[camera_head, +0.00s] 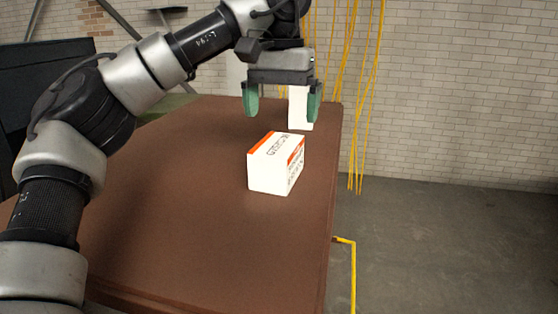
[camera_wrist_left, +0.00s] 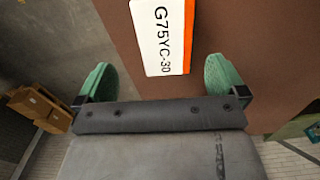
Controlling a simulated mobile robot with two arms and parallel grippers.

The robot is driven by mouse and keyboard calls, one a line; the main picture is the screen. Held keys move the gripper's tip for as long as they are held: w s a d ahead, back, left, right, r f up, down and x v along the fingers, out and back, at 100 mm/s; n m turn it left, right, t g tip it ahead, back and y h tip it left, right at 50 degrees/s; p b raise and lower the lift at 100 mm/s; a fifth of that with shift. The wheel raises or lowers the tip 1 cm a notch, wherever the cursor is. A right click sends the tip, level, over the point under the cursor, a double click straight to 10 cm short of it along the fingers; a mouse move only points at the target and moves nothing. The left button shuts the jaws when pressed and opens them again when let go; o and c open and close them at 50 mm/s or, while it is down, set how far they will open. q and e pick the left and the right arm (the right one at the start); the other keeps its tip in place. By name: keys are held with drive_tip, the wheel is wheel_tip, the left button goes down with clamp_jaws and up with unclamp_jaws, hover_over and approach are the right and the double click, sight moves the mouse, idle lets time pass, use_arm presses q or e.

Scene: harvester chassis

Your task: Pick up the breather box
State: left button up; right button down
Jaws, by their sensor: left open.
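A white box with orange edging and dark lettering (camera_head: 272,170) stands on the brown table; I take it for the breather box. My left gripper (camera_head: 282,108) is open and empty, pointing down above and slightly behind this box. A second white box (camera_head: 300,108) stands farther back, partly hidden behind a gripper finger. The left wrist view shows the top of a white box (camera_wrist_left: 158,38) with an orange stripe and "G75YC-30", ahead of and between the open green fingers (camera_wrist_left: 162,78), not touching them. My right gripper is not in view.
The brown table (camera_head: 180,220) has clear room in front and to the left of the near box. Its right edge lies close to the boxes. Yellow cables (camera_head: 362,90) hang behind the table. Cardboard boxes (camera_wrist_left: 40,108) show at the left in the wrist view.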

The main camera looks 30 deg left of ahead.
sight(278, 144)
use_arm(q)
drive_tip(key=shift+a+f, duration=0.1)
drive_tip(key=shift+f, duration=0.8)
drive_tip(key=shift+a+f, duration=0.15)
drive_tip(key=shift+f, duration=0.2)
drive_tip(key=shift+w+f, duration=0.2)
drive_tip(key=shift+f, duration=1)
wheel_tip(278, 144, down, 2)
drive_tip(key=shift+a+f, duration=0.1)
drive_tip(key=shift+s+f+p, duration=0.1)
drive_tip(key=shift+f+p, duration=0.15)
drive_tip(key=shift+p, duration=0.05)
drive_tip(key=shift+a+f, duration=0.1)
drive_tip(key=shift+f, duration=0.05)
drive_tip(key=shift+c, duration=0.2)
drive_tip(key=c, duration=1)
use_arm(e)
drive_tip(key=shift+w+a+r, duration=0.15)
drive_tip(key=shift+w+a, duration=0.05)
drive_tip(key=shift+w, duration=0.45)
